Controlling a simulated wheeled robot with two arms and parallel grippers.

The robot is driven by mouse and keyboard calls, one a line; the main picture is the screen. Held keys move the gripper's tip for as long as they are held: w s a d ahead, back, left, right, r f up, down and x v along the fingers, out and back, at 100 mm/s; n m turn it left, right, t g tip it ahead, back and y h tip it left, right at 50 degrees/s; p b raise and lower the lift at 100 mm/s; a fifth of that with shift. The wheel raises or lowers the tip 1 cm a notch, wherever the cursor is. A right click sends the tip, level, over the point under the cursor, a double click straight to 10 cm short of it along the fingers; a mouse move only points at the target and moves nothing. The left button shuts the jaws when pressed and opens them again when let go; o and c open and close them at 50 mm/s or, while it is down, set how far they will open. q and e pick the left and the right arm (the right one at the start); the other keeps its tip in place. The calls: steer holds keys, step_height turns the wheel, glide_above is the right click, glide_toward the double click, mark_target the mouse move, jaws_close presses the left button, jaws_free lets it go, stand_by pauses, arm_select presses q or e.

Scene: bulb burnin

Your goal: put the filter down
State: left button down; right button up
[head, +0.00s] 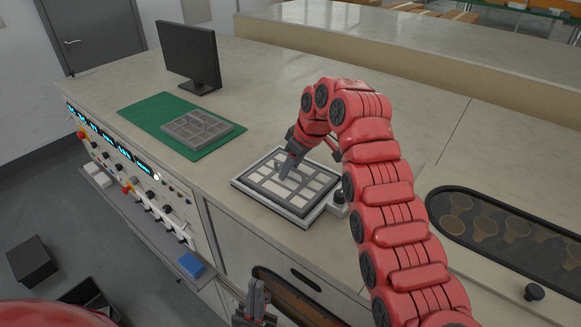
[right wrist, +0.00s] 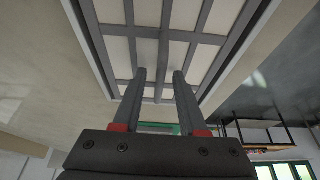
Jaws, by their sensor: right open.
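No separate thing that I can surely call the filter shows in either view. My right gripper (head: 288,170) is over a light panel with a grey grid and pale cells (head: 262,198), near the counter's front edge. In the right wrist view, my right gripper (right wrist: 159,73) has its two fingers apart with nothing visible between them, and the grid panel (right wrist: 165,48) lies beyond the fingertips. Whether the fingers touch the panel is unclear. My left gripper (head: 256,297) is low at the bottom of the head view, in front of the counter; its jaw opening is unclear.
A grey compartment tray (head: 197,130) lies on a green mat (head: 152,113), near a black monitor (head: 188,53). A dark oval recess with several round cups (head: 510,230) is at right.

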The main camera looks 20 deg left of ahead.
steer(key=shift+r, duration=0.2)
steer(key=shift+s+d+r+b, duration=0.1)
steer(key=shift+d+r+b, duration=0.15)
steer(key=shift+r+b, duration=0.2)
steer(key=b+v, duration=0.2)
steer(key=v, duration=0.4)
steer(key=shift+d+r, duration=0.1)
steer(key=shift+r, duration=0.05)
steer(key=p+v, duration=0.2)
steer(key=v, duration=0.2)
steer(key=shift+r, duration=0.3)
